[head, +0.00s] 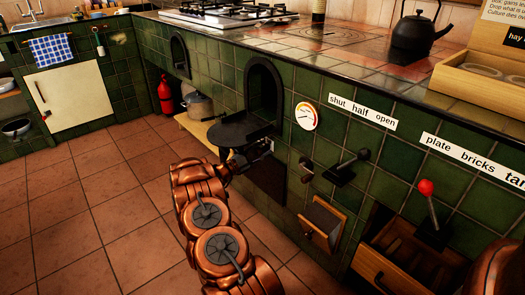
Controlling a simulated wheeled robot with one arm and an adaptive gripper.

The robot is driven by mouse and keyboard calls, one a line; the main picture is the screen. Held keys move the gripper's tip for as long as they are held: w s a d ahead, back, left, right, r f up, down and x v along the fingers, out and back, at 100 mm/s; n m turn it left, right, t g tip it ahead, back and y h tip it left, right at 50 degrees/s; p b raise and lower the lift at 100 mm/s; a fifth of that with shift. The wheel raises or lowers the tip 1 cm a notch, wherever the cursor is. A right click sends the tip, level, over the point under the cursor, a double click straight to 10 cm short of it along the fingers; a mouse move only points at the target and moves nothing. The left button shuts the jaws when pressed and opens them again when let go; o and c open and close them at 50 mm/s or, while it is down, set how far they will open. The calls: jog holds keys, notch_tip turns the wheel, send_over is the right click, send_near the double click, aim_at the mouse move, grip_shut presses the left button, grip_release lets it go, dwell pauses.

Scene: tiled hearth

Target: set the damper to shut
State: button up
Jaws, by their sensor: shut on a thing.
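The damper lever (349,165) is a black handle on the green tiled front, in the head view. It tilts up to the right, toward the "open" end of the white "shut half open" label (362,111). My gripper (262,150) is at the end of my copper arm, left of and apart from the damper lever, low in front of the arched oven opening (263,88). It is shut on the edge of a black flat round-ended piece (233,128), which looks like the oven's lowered door. The fingers are small and partly hidden.
A white dial (306,116) sits left of the label. A small dark knob (307,169) and an open wooden flap (324,222) are near the lever. A red-knobbed lever (429,200) and open drawer (405,258) are at right. The tiled floor (95,200) is clear at left.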

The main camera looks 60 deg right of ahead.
jog(key=shift+s+f, duration=0.2)
grip_shut()
